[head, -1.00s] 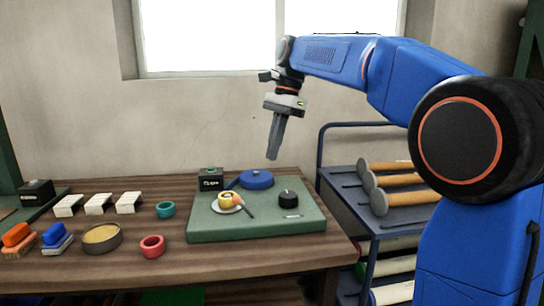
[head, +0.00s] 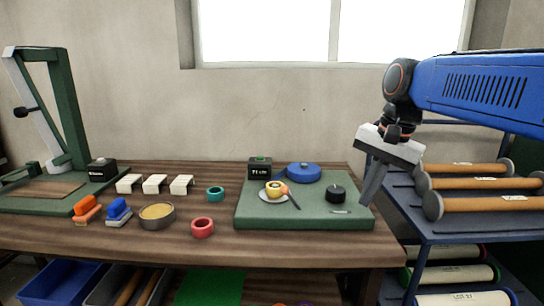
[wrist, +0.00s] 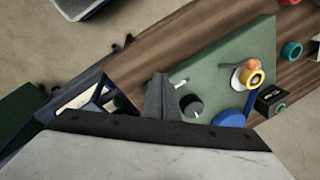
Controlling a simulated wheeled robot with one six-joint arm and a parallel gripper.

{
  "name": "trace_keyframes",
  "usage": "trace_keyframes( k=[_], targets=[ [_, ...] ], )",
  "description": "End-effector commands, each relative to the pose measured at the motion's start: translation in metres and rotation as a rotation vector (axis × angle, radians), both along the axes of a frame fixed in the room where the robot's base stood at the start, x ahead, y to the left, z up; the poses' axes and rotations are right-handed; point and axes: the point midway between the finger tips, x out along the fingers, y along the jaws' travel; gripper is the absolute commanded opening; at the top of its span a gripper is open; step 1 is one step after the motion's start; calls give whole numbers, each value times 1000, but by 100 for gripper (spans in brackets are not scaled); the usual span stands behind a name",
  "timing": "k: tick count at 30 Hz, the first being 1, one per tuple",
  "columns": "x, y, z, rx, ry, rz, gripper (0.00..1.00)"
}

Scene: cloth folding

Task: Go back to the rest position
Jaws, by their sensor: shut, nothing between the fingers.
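My gripper (head: 369,200) is in the head view, in front of the right end of the workbench (head: 300,248), between the green mat (head: 262,215) and the cart. Its fingers are together, point down and hold nothing. In the wrist view the closed fingers (wrist: 158,78) show over the image of the mat (wrist: 225,70), near a black round knob-topped piece (wrist: 191,105). They appear apart from everything. My blue arm reaches in from the right.
The mat carries a blue round case (head: 303,173), a yellow ring on a saucer (head: 266,197) and a black piece (head: 335,194). A blue cart (head: 470,228) with mallets stands right. White blocks, brushes, a bowl and rings stand left on the bench.

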Motion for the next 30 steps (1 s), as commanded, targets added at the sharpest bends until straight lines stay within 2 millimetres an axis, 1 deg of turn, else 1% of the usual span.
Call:
trace_keyframes(
  k=[1, 3, 8, 15, 18, 21, 24, 27, 30],
  targets=[
    [-16, -6, -10, -15, -26, 37, 0],
    [-33, -14, -25, -42, -60, 96, 0],
    [-73, -32, -62, -109, -136, 233, 0],
    [-129, -54, -124, -225, -237, 442, 0],
    [-148, -61, -149, -271, -268, 521, 0],
    [-162, -65, -168, -308, -290, 581, 0],
    [-170, -68, -180, -332, -303, 619, 0],
    [-173, -70, -186, -344, -309, 637, 0],
    [-174, -70, -187, -346, -310, 641, 0]
  ],
)
